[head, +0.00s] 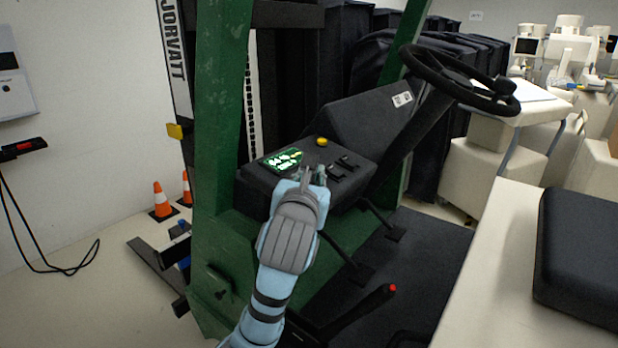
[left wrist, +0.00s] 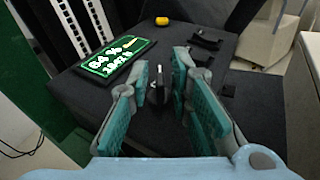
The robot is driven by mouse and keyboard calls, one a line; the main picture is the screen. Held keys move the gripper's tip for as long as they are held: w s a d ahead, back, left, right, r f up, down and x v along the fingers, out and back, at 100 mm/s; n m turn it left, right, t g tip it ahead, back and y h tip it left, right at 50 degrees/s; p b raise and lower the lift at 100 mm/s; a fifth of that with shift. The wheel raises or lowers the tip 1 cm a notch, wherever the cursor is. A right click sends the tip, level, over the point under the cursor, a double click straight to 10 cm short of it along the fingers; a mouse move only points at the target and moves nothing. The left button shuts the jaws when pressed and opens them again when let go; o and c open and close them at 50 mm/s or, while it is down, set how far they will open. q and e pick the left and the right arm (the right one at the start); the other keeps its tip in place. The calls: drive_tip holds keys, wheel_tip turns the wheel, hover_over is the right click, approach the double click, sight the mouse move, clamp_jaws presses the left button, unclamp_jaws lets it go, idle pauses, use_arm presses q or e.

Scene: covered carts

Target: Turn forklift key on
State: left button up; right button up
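The forklift's black dash console (head: 262,182) carries a lit green display (head: 283,160) and the key switch. In the left wrist view, a small dark key (left wrist: 158,88) stands up from the console top, right of the green display (left wrist: 117,57). My left gripper (head: 313,177) is over the console, and its fingers hide the key in the head view. In the left wrist view the gripper's teal-padded fingers (left wrist: 162,78) are open, one on each side of the key, with a visible gap. My right gripper is not in view.
A yellow button (head: 321,142) and black switches (head: 343,166) sit on the console near the gripper. The steering wheel (head: 460,78) is up to the right. A green mast post (head: 222,120) stands at left. A red-tipped lever (head: 392,288) rises below.

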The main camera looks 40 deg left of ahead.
use_arm(q)
wheel_tip(320, 180, up, 10)
idle(0.6)
